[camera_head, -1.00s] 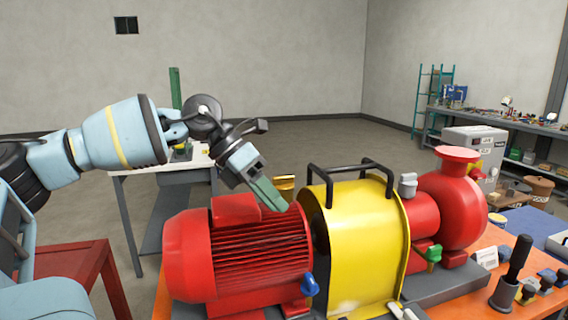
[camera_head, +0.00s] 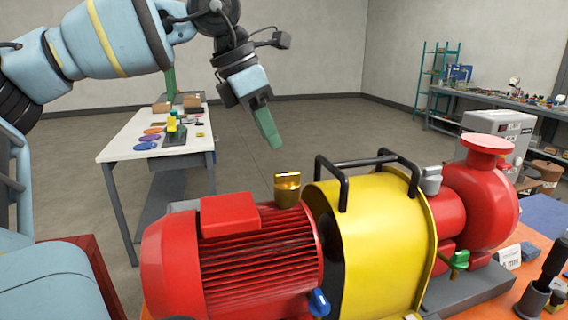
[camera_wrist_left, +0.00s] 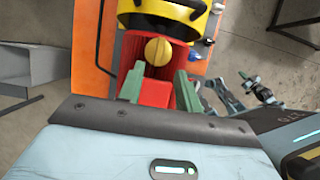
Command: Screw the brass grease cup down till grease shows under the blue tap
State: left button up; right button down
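The brass grease cup (camera_head: 287,187) stands upright at the end of the red motor (camera_head: 255,265), beside the yellow guard (camera_head: 385,240). In the left wrist view its round top (camera_wrist_left: 158,50) lies just beyond and between the green fingertips. My left gripper (camera_head: 268,138) is above the cup and apart from it; in the left wrist view its fingers (camera_wrist_left: 158,83) are spread with nothing between them. The blue tap (camera_head: 319,302) is low on the motor's near side; no grease can be made out there. Pale-blue and dark parts at the right of the left wrist view may be my right arm.
The guard's black handles (camera_head: 370,165) rise close to the cup. A green tap (camera_head: 459,260) sits by the red pump (camera_head: 485,205). A white table (camera_head: 135,150) with small parts stands behind left.

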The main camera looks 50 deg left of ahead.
aim_at(287, 172)
pick_arm(q)
jog(key=shift+x, duration=3.9)
grip_shut()
